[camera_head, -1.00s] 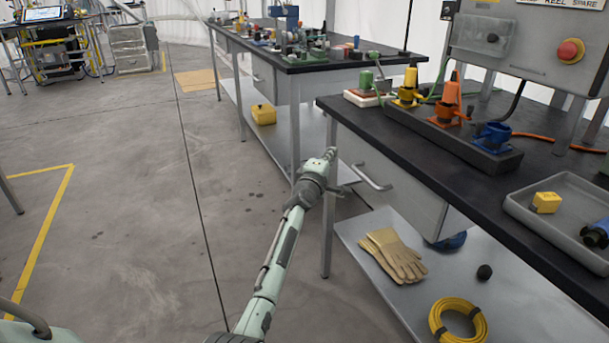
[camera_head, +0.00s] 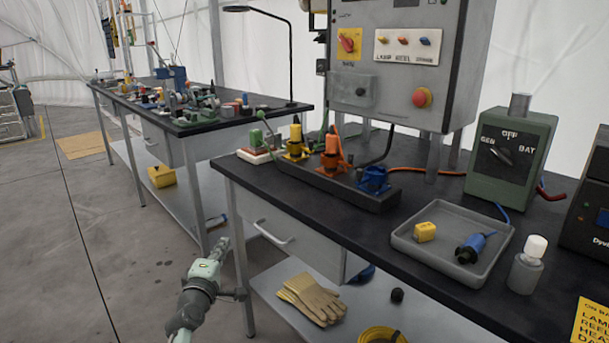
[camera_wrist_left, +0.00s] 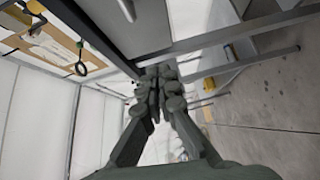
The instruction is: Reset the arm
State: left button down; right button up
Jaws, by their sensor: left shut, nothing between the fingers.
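My left gripper (camera_head: 221,246) is low in the head view, left of the near workbench (camera_head: 300,222), beside its front leg and below the bench top. The gripper is shut with nothing in it. In the left wrist view its two fingers (camera_wrist_left: 160,78) come together in the middle, with grey metal bench rails and legs beyond them. I cannot tell whether the gripper touches the bench leg. My right gripper is not in view.
The near bench carries a grey tray (camera_head: 404,240), a green selector box (camera_head: 505,160) and a plug strip (camera_head: 352,189). Gloves (camera_head: 311,299) lie on its lower shelf. A drawer handle (camera_head: 272,234) sticks out near my gripper. Open floor (camera_head: 60,240) lies to the left.

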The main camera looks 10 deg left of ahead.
pick_arm(q)
jog(key=s+d+f+m+g+h, duration=0.15)
jog(key=s+f+m, duration=0.25)
jog(key=f, duration=0.4)
jog(key=s+d+f+m+g+h, duration=0.1)
jog(key=s+d+f+m+g, duration=0.15)
jog(key=s+f, duration=0.4)
jog(key=s+f+m+g, duration=0.7)
jog(key=s+f+m, duration=0.1)
jog(key=s+f, duration=0.95)
jog(key=s+a+f+m+g+y, duration=0.1)
jog(key=s+f, duration=0.3)
jog(key=s, duration=0.4)
jog(key=s+a+f+m+g+y, duration=0.1)
jog(key=s+a+f+m+g, duration=0.2)
jog(key=s, duration=0.5)
jog(key=shift+f+m+y, duration=0.35)
jog(key=shift+m, duration=0.3)
jog(key=shift+a, duration=0.1)
